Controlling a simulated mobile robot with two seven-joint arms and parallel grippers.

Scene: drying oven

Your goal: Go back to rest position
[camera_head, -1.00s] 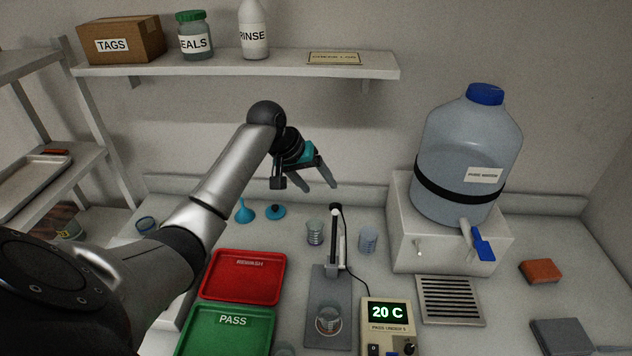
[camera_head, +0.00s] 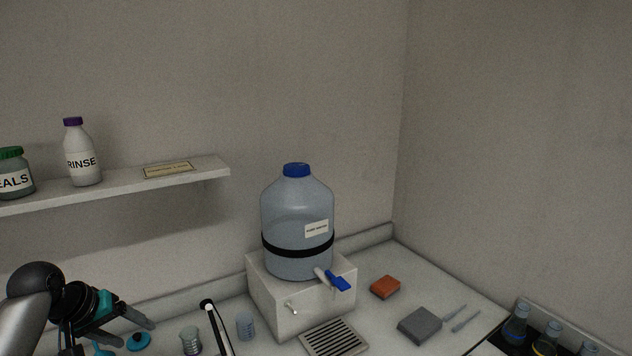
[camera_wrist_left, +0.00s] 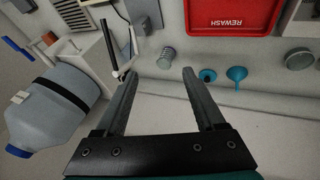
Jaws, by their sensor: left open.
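My left gripper (camera_head: 112,330) is at the lower left of the head view, raised in front of the back wall below the shelf. The left wrist view shows its two fingers (camera_wrist_left: 158,96) apart with nothing between them. Beyond the fingers in that view lie the bench top, a red REWASH tray (camera_wrist_left: 232,14), a small glass beaker (camera_wrist_left: 166,58) and a blue funnel (camera_wrist_left: 236,73). My right gripper is not in either view.
A large water bottle (camera_head: 298,225) with a blue tap (camera_head: 337,281) stands on a white box (camera_head: 272,300). A shelf (camera_head: 120,192) holds a RINSE bottle (camera_head: 81,155). An orange sponge (camera_head: 385,287), a grey block (camera_head: 419,325) and several flasks (camera_head: 515,325) are at the right.

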